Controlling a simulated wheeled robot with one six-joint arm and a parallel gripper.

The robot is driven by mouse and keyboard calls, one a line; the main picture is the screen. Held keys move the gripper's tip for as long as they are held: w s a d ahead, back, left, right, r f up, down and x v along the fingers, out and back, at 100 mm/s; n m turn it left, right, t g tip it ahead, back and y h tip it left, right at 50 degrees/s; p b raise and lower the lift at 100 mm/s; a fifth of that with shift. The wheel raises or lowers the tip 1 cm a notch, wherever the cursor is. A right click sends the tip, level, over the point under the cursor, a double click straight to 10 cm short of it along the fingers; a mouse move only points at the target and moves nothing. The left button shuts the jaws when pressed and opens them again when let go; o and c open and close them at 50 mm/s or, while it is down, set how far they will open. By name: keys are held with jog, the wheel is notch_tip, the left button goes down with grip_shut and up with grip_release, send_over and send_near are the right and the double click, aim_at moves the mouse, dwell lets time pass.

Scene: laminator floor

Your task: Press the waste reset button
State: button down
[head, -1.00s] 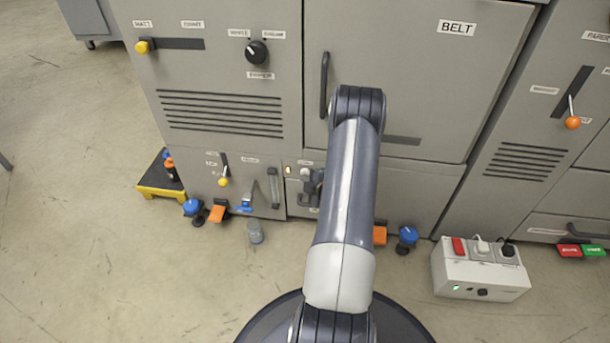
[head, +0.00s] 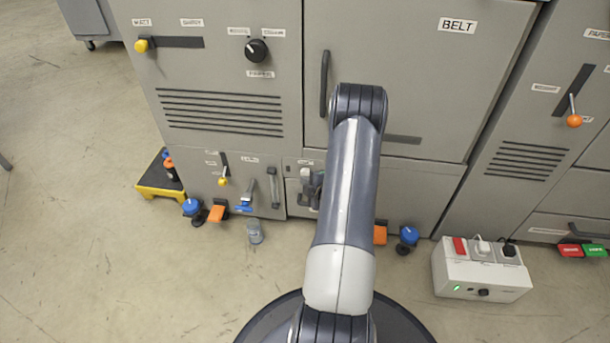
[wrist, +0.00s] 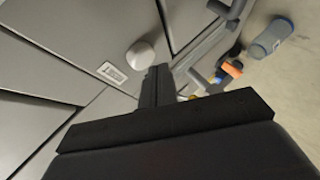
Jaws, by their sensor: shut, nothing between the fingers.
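A pale round domed button (wrist: 140,55) sits on the grey machine face in the wrist view. A small white label (wrist: 112,72) is beside it, its text too blurred to read. My gripper (wrist: 157,72) is shut and empty, its dark fingertips just beside the dome; I cannot tell whether they touch it. In the head view my arm reaches down to the machine's lower panel and hides part of it. My gripper's end is not clearly made out there, among grey shapes by a small recess, so the button cannot be picked out in that view.
Blue knobs (head: 191,206) and orange pedals (head: 216,213) stick out low along the machine. A grey cup-like object (head: 255,232) stands on the floor. A white switch box (head: 480,270) stands at the right. A yellow-edged step (head: 160,190) is at the left.

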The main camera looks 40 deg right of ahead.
jog(key=shift+s+a, duration=0.1)
jog(key=shift+a, duration=0.05)
jog(key=s+a+b, duration=0.1)
jog(key=s+a, duration=0.2)
jog(key=shift+s+a, duration=0.15)
jog(key=shift+a, duration=0.25)
dwell(0.3)
jog(key=shift+d, duration=0.1)
dwell(0.4)
jog(key=p, duration=0.1)
jog(key=w+d+p, duration=0.1)
jog(key=p, duration=0.1)
jog(key=shift+w+d+r, duration=0.2)
jog(key=shift+w+d, duration=0.05)
jog(key=shift+p, duration=0.4)
